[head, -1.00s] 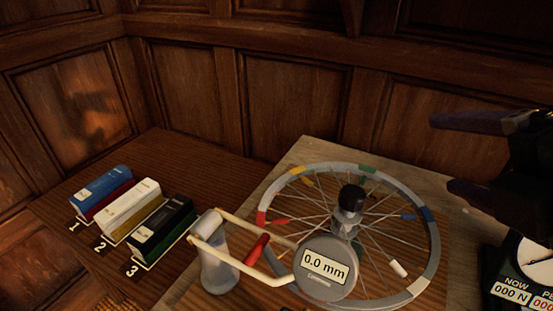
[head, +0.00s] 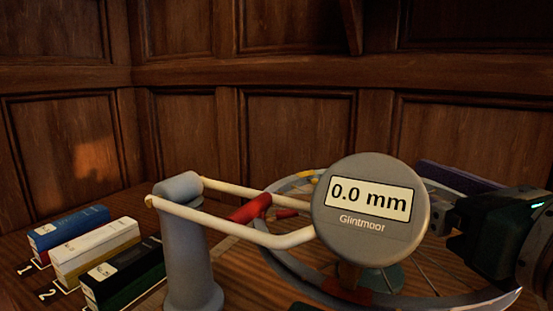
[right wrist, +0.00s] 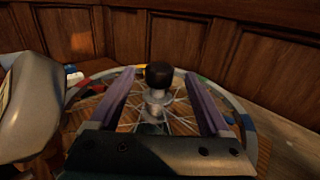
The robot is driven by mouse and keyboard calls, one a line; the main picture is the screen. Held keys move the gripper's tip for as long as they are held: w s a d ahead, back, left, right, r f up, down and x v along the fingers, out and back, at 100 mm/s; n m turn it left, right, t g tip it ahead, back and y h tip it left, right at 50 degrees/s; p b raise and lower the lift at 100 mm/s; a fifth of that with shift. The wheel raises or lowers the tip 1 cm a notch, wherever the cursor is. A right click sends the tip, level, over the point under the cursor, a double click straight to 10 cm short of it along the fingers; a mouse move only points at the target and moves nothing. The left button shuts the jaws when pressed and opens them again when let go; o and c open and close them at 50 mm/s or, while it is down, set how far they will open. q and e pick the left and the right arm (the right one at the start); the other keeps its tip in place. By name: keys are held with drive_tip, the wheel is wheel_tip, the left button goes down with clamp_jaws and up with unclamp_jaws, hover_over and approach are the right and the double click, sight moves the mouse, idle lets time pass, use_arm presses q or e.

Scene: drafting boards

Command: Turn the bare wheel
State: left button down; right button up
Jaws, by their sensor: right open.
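The bare wheel lies flat, with a grey rim (head: 287,264) bearing coloured marks and thin spokes; in the head view the gauge hides much of it. In the right wrist view its rim (right wrist: 238,106) curves round a central hub post with a black knob (right wrist: 159,74). My right gripper (right wrist: 158,90) is open, its two purple fingers on either side of the hub post in that view; contact cannot be told. My left gripper is not in view.
A round gauge (head: 370,230) reading 0.0 mm stands in front of the wheel, joined by cream arms to a grey post (head: 188,255). A red piece (head: 251,208) sits between the arms. Panelled walls close the back.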

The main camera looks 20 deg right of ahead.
drive_tip(key=w, duration=0.7)
drive_tip(key=shift+w+d, duration=0.2)
drive_tip(key=shift+d, duration=0.1)
clamp_jaws()
idle(0.4)
